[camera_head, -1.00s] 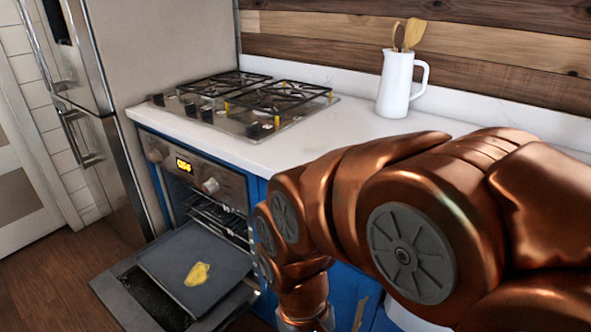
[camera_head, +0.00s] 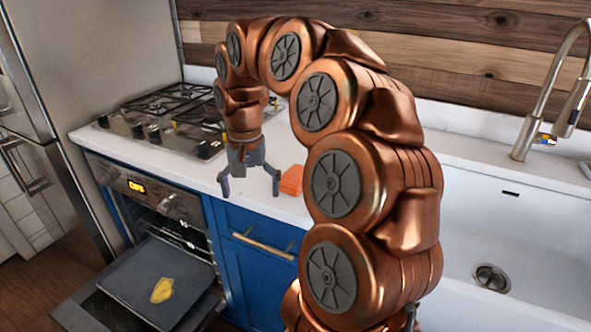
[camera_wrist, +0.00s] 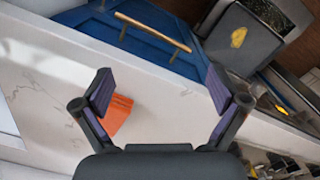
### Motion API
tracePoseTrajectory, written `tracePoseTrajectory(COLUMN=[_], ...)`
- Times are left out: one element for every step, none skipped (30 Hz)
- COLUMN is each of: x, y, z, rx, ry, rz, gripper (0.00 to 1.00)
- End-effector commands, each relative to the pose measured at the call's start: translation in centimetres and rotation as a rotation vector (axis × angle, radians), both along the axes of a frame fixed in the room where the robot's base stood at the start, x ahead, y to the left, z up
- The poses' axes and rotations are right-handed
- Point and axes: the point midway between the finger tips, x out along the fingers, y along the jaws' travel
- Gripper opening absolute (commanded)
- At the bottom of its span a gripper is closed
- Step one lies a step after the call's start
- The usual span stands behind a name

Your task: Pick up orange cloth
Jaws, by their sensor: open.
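The orange cloth (camera_head: 291,180) lies folded on the white countertop (camera_head: 192,164), close to the counter's front edge, partly hidden behind my arm in the head view. In the wrist view the cloth (camera_wrist: 117,113) shows beside the left finger, which covers part of it. My gripper (camera_head: 249,190) is open and empty, pointing down over the counter's front edge, to the left of the cloth.
The gas stove (camera_head: 165,120) is to the left. The oven door is open below, with a dark tray (camera_head: 125,285) bearing a yellow item (camera_head: 162,290). A sink (camera_head: 510,220) with a tall faucet (camera_head: 545,95) is at the right. A blue drawer (camera_head: 255,225) is under the counter.

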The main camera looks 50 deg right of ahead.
Motion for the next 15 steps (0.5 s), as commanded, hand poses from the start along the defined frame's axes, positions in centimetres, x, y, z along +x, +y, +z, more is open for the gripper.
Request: tracePoseTrajectory(x=[0.8, 1.0, 1.4, 1.5, 1.5, 1.6, 1.5, 1.4, 1.2, 1.1, 1.0, 0.8, 0.7, 0.6, 0.5], y=[-2.3, -3.5, -5.4, -6.6, -7.8, -9.4, -10.4, -11.4, -12.6, -13.4, -14.1, -14.9, -15.3, -15.7, -16.1], z=[1.4, 1.7, 2.2, 2.5, 2.8, 3.2, 3.4, 3.5, 3.7, 3.8, 4.0, 4.1, 4.1, 4.1, 4.0], rx=[-0.003, -0.004, -0.007, -0.009, -0.012, -0.015, -0.016, -0.018, -0.020, -0.023, -0.025, -0.027, -0.027, -0.027, -0.028], ry=[-0.010, -0.012, -0.018, -0.020, -0.022, -0.025, -0.024, -0.021, -0.020, -0.022, -0.023, -0.024, -0.022, -0.022, -0.021], rz=[-0.076, -0.120, -0.182, -0.228, -0.270, -0.326, -0.366, -0.401, -0.446, -0.475, -0.501, -0.530, -0.547, -0.562, -0.578], gripper=[0.97, 0.97, 0.97, 0.97, 0.97, 0.97, 0.97, 0.97, 0.97, 0.97, 0.97, 0.97, 0.97, 0.97, 0.97])
